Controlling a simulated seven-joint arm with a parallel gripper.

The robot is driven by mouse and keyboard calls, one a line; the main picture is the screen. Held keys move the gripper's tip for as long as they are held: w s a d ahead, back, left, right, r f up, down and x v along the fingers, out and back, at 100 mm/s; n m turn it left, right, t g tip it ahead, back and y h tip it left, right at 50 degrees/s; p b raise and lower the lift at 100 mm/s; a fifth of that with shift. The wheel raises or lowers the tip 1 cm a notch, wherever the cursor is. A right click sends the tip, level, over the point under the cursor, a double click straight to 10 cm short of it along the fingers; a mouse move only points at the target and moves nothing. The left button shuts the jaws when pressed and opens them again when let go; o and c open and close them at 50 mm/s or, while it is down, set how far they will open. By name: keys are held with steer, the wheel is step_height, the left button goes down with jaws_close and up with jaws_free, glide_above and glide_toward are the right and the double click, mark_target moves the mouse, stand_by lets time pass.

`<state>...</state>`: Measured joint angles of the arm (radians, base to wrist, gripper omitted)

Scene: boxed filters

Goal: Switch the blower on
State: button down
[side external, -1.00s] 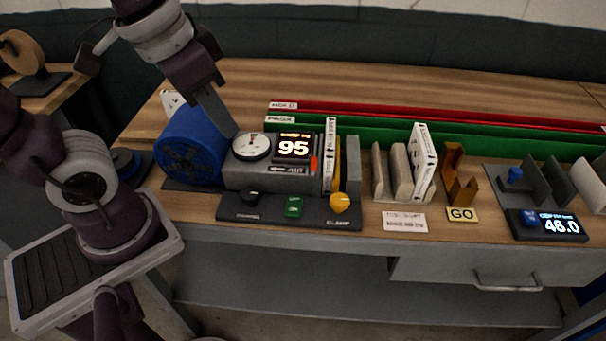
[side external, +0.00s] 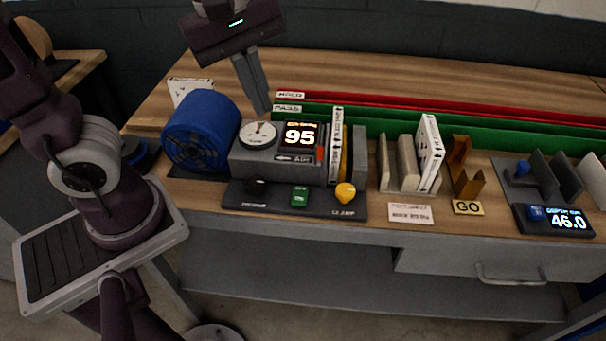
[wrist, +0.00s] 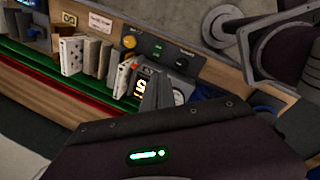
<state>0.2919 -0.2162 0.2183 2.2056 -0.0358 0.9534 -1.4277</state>
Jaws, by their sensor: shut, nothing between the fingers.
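The blue blower (side external: 200,132) stands at the left of the bench, beside a grey unit (side external: 272,166) with a round dial (side external: 258,135) and a display (side external: 300,135) reading 95. In front is a dark control panel (side external: 230,200) with a black knob (side external: 257,187), a green switch (side external: 299,196) and a yellow knob (side external: 345,193). My gripper (side external: 262,108) is shut and empty, pointing down above and behind the dial. In the wrist view, its fingers (wrist: 158,92) cover part of the grey unit; the yellow knob (wrist: 129,42) shows beyond.
White-edged filters (side external: 428,152) stand in a rack right of the unit, near an orange bracket (side external: 462,168) and a GO label (side external: 467,207). Red and green rails (side external: 450,135) run behind. A scale display (side external: 568,221) reads 46.0 at the right.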

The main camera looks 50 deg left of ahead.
mark_target(301, 190)
steer(key=w+d+f+n+g+y, duration=0.1)
steer(key=w+f+n, duration=0.4)
steer(key=n, duration=0.6)
steer(key=shift+w+d+g, duration=0.35)
steer(key=shift+d+g, duration=0.25)
steer(key=shift+d, duration=0.15)
step_height(301, 190, down, 14)
steer(key=shift+r, duration=0.1)
steer(key=shift+a, duration=0.1)
steer(key=shift+f, duration=0.3)
